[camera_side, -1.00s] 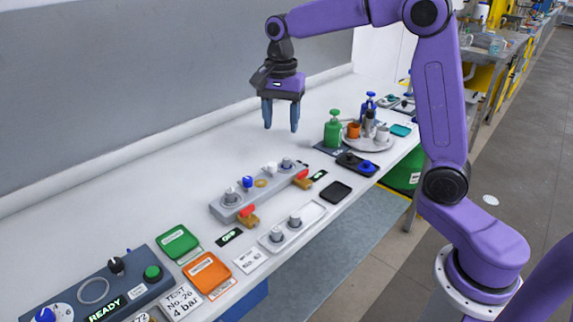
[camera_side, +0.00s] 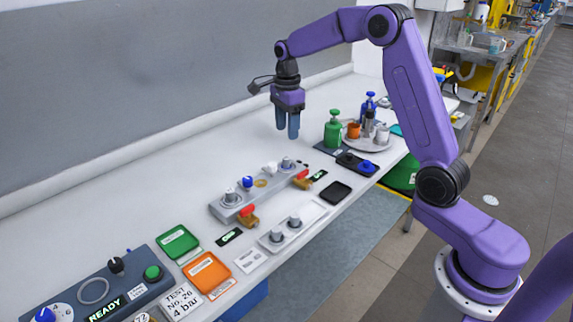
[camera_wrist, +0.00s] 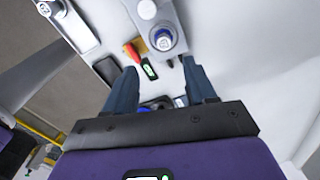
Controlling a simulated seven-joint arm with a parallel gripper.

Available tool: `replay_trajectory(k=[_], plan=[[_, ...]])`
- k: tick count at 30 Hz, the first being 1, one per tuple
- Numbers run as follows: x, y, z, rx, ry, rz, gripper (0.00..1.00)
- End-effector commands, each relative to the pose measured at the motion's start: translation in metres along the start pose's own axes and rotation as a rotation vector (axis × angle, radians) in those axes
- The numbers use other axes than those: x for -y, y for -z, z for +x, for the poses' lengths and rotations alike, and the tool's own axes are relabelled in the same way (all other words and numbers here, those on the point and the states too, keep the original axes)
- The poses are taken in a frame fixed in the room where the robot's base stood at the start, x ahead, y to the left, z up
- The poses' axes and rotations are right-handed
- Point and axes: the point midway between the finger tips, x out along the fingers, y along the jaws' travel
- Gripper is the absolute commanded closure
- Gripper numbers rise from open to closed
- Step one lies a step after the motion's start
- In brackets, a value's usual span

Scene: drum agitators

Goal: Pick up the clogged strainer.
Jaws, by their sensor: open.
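No part is clearly marked as the clogged strainer, and I cannot tell which one it is. A grey manifold (camera_side: 222,212) lies on the bench with several capped fittings on top, including a blue-topped one (camera_side: 247,182) and a pale one (camera_side: 270,169). Red-handled valves (camera_side: 247,211) sit at its two ends. Two grey cylindrical fittings (camera_side: 277,235) stand on a white tray (camera_side: 312,212) in front. My gripper (camera_side: 287,136) is open and empty, pointing down above the bench behind the manifold's right end. In the wrist view, the manifold (camera_wrist: 182,42) is ahead of the fingers.
Green (camera_side: 180,243) and orange (camera_side: 208,272) trays and a control box (camera_side: 90,290) are at the left. A green bottle (camera_side: 333,130) and a round tray (camera_side: 382,143) with cups stand right of my gripper. A black pad (camera_side: 336,191) lies at the front edge. Bench behind the manifold is clear.

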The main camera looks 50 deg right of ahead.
Motion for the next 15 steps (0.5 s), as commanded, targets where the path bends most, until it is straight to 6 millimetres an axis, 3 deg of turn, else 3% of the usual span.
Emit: replay_trajectory(k=[6,15], plan=[[0.000,0.000,0.036,0.000,-0.002,0.000,0.44],[0.002,0.001,0.056,0.000,-0.002,0.000,0.44]])
